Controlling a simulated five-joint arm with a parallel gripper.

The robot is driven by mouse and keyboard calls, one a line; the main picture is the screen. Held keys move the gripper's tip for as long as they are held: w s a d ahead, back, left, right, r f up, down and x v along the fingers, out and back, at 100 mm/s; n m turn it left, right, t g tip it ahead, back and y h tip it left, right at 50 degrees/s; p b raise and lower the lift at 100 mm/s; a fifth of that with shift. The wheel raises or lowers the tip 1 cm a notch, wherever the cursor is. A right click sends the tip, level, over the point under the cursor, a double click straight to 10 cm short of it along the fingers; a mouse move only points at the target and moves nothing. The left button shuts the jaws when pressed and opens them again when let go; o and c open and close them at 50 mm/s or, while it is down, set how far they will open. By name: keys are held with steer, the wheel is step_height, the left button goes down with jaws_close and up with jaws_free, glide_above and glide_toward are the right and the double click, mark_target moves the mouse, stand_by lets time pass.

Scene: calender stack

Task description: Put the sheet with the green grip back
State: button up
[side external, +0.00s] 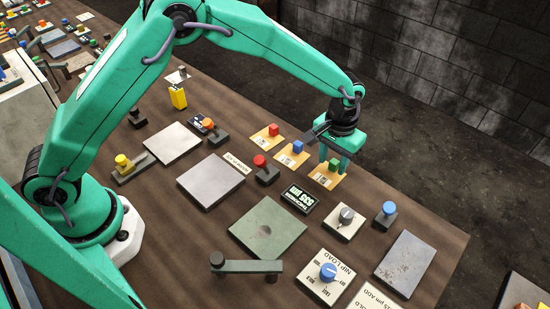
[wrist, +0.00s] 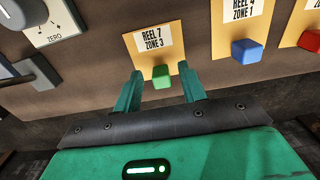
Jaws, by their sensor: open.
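The sheet with the green grip (side external: 322,180) is a small orange-yellow card on the brown table, at the right end of a row of three. In the wrist view this sheet (wrist: 174,54) reads "REEL 7 ZONE 3", and its green block grip (wrist: 161,77) stands near the edge closest to me. My gripper (side external: 334,167) is low over this sheet with its fingers pointing down. In the wrist view my gripper (wrist: 162,82) is open, one finger on each side of the green grip, with gaps showing. The fingers partly hide the grip in the side view.
The sheets with the blue grip (side external: 291,154) and red grip (side external: 266,137) lie close by in the row. A dark display (side external: 299,198), a knob box (side external: 344,222), a green plate (side external: 267,229) and a grey plate (side external: 405,264) are nearby. The table's far edge is just behind.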

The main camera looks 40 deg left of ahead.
mark_target(332, 163)
step_height(332, 163, up, 11)
stand_by(0.5)
steer(key=shift+r, duration=0.1)
stand_by(0.4)
steer(key=s+a+r+t, duration=0.3)
steer(key=s+a+r, duration=0.7)
steer(key=a+r, duration=0.4)
steer(key=s+a+f+t, duration=0.1)
steer(key=s+a, duration=0.4)
steer(key=s, duration=0.3)
steer(key=s+a+f+t, duration=0.1)
steer(key=s+a, duration=0.4)
steer(key=s, duration=0.3)
steer(key=shift+t, duration=0.3)
